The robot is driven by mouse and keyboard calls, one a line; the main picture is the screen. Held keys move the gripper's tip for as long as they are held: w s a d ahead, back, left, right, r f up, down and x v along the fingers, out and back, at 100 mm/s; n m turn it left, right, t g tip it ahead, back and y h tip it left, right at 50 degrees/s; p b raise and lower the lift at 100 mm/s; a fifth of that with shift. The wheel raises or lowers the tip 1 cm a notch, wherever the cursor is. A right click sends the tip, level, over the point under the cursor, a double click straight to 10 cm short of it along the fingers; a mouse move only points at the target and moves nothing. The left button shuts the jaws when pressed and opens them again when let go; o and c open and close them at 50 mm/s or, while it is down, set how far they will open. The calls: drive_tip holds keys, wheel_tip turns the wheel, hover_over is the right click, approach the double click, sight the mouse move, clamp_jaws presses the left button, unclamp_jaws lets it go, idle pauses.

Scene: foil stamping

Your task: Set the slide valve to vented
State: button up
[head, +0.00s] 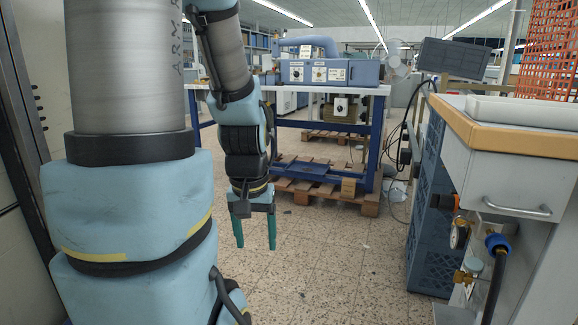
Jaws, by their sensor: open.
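My gripper (255,246) hangs pointing down in the middle of the head view, with its two teal fingers apart and nothing between them. It is in free air over the floor, well left of the workbench. Under the bench at the right is a group of air fittings: a round gauge (458,237), a blue round fitting (497,243) with a black hose (495,285), and a brass fitting (466,278). The slide valve may be among these, but I cannot pick it out or tell its setting.
The workbench (540,143) with a wooden edge and a handled drawer (516,207) stands at the right, beside a blue crate stack (432,215). Behind, a blue-legged table (372,150) holds a blue machine (330,72). A pallet (325,194) lies under it.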

wheel_tip(320, 180, up, 20)
drive_tip(key=p, duration=1.8)
drive_tip(key=shift+p, duration=0.3)
drive_tip(key=shift+o, duration=0.3)
